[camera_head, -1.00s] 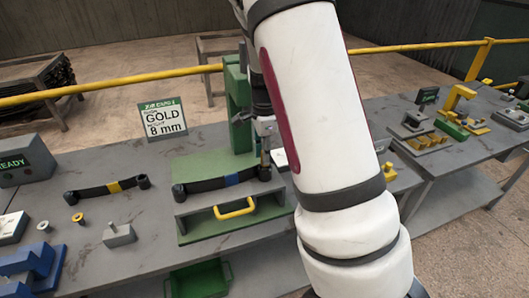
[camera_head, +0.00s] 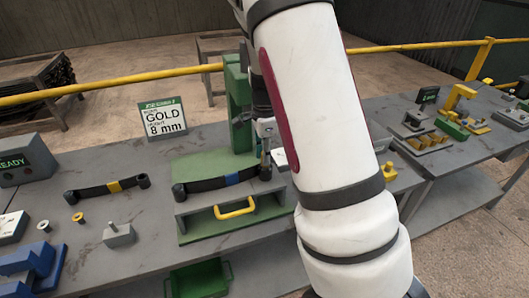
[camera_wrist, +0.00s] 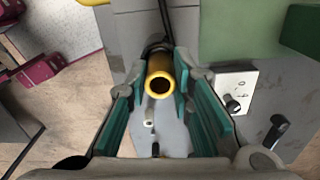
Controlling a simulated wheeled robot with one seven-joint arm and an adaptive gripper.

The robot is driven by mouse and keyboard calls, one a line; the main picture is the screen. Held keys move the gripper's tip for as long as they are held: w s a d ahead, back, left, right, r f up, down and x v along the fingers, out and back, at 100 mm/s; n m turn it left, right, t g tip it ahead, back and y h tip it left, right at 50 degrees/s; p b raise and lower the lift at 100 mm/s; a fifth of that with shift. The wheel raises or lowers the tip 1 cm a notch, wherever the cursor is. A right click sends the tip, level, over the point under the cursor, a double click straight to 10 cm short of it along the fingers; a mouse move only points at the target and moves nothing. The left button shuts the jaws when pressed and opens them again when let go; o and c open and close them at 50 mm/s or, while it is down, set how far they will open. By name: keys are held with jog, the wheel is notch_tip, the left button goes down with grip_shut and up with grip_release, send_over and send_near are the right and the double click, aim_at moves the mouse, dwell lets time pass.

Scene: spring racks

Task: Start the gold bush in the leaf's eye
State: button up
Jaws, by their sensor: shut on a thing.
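The gold bush (camera_wrist: 160,84) is a short hollow tube, seen end-on between the teal finger pads in the wrist view. My gripper (camera_wrist: 160,92) is shut on it. In the head view my gripper (camera_head: 265,150) is above the right end of the blue-banded leaf (camera_head: 231,179), a dark bar with a rolled eye at each end. This leaf lies on a green and grey fixture (camera_head: 195,226) with a yellow handle. My gripper and arm partly cover the right eye, so I cannot tell whether the bush touches or has entered it.
A sign (camera_head: 163,118) reads GOLD, 8 mm. A yellow-banded leaf (camera_head: 108,188) lies on the bench to the left, near a small gold ring (camera_head: 78,217) and a grey block (camera_head: 119,235). A green upright (camera_head: 238,105) stands close behind my gripper.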

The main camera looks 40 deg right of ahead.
jog(key=shift+f, duration=0.6)
jog(key=o, duration=1.1)
jog(key=shift+c, duration=0.2)
jog(key=o, duration=0.5)
jog(key=shift+r+p, duration=1.05)
jog(key=shift+r, duration=2.45)
